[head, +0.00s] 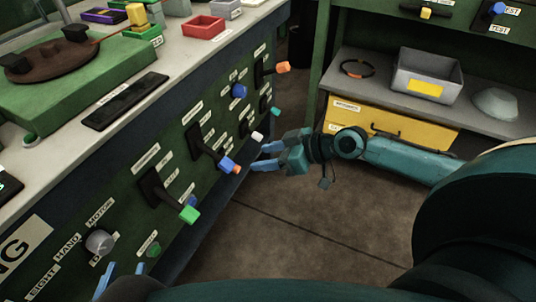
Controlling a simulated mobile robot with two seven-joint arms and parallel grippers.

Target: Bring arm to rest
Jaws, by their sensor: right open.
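My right gripper (268,157) is open, its two blue fingers pointing left toward the green control panel (215,135). Its fingers are apart and hold nothing that I can see. My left gripper (122,275) shows only as two blue fingertips at the bottom left, apart from each other. The rest of it is hidden behind my own dark body parts.
The panel's levers stick out, with a green end (189,214) and an orange end (283,67). A shelf at right holds a grey bin (428,75) and a yellow drawer (400,124). The floor (290,225) between is clear.

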